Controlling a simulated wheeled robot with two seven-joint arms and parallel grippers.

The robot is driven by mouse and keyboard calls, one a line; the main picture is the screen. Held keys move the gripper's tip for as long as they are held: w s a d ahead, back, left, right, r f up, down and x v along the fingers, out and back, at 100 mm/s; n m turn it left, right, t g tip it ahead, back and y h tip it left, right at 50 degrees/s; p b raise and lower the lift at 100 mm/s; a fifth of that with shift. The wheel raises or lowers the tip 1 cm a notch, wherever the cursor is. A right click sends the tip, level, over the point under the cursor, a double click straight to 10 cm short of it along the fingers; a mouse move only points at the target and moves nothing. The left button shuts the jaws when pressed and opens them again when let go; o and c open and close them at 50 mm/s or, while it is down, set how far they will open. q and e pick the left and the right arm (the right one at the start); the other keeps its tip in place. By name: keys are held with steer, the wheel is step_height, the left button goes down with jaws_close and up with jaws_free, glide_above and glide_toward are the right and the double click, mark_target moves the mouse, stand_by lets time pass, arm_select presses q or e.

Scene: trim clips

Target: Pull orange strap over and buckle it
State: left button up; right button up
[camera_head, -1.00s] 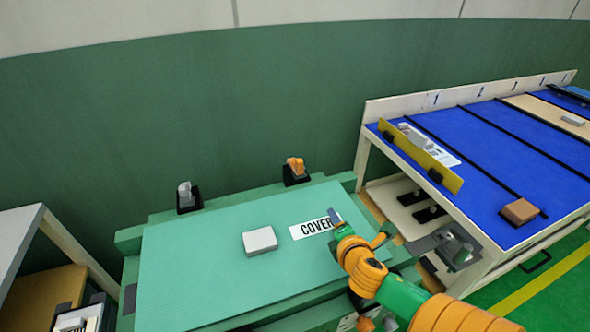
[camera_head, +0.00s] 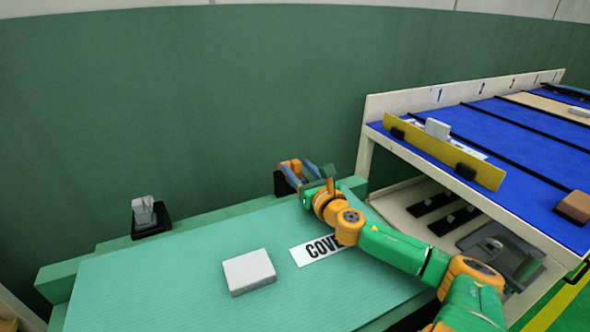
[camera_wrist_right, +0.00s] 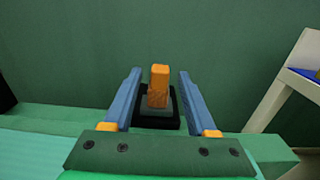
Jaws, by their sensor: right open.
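The orange strap end (camera_head: 291,167) stands in a black holder (camera_head: 282,185) at the back edge of the green cover board (camera_head: 180,275). My right gripper (camera_head: 316,172) reaches over the board to it. In the right wrist view, the orange strap piece (camera_wrist_right: 158,86) stands upright between the open blue fingers of my right gripper (camera_wrist_right: 158,98), with a gap on each side. A grey piece (camera_head: 144,210) stands in a second black holder at the back left. My left gripper is not in view.
A white block (camera_head: 249,271) lies on the board beside the COVER label (camera_head: 318,250), which my arm partly hides. To the right stands a blue-topped table (camera_head: 530,160) with a yellow rail (camera_head: 445,150). A green wall (camera_head: 180,100) is behind the board.

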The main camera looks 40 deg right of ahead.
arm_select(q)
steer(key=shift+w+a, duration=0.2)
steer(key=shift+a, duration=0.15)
arm_select(e)
steer(key=shift+x, duration=0.95)
steer(key=c, duration=0.9)
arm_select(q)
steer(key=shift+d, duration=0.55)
arm_select(e)
jaws_close()
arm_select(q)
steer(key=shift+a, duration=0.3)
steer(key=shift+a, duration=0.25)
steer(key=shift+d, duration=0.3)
